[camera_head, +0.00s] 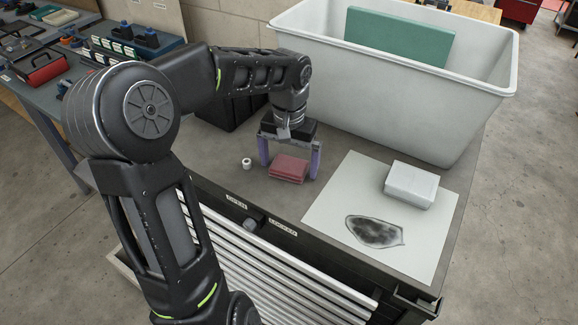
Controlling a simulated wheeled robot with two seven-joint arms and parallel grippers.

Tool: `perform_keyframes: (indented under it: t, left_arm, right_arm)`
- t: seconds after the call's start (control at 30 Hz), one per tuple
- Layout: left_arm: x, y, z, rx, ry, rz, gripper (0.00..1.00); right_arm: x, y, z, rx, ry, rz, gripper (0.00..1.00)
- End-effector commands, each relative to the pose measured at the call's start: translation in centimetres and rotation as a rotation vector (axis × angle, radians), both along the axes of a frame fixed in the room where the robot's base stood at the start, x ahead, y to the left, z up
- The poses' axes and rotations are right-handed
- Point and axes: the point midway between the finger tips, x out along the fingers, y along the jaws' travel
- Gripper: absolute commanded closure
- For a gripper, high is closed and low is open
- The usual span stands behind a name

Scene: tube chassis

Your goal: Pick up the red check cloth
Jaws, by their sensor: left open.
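The red check cloth (289,168) is a small folded pad lying on the grey cabinet top, near its front edge. My left gripper (289,166) is open above it, with its two purple fingers pointing down. One finger is at the cloth's left and the other at its right. The cloth lies between or just in front of the fingers; I cannot tell its exact depth between them. The fingers do not visibly press on it. My right gripper is not in view.
A large white bin (380,105) holding a green board (400,38) stands behind. A black box (222,113) is behind the arm.

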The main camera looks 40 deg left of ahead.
Motion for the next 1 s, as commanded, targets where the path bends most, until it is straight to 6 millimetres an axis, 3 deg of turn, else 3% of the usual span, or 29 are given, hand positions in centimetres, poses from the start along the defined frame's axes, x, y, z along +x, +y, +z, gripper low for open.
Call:
perform_keyframes:
  t: [0.47, 1.0]
  left_arm:
    - [-0.01, 0.00, 0.03, 0.000, 0.001, 0.000, 0.00]
    - [-0.01, 0.00, 0.04, 0.000, 0.001, 0.000, 0.44]
  right_arm:
    - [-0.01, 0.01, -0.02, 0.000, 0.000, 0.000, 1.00]
    - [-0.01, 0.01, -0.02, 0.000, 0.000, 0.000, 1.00]
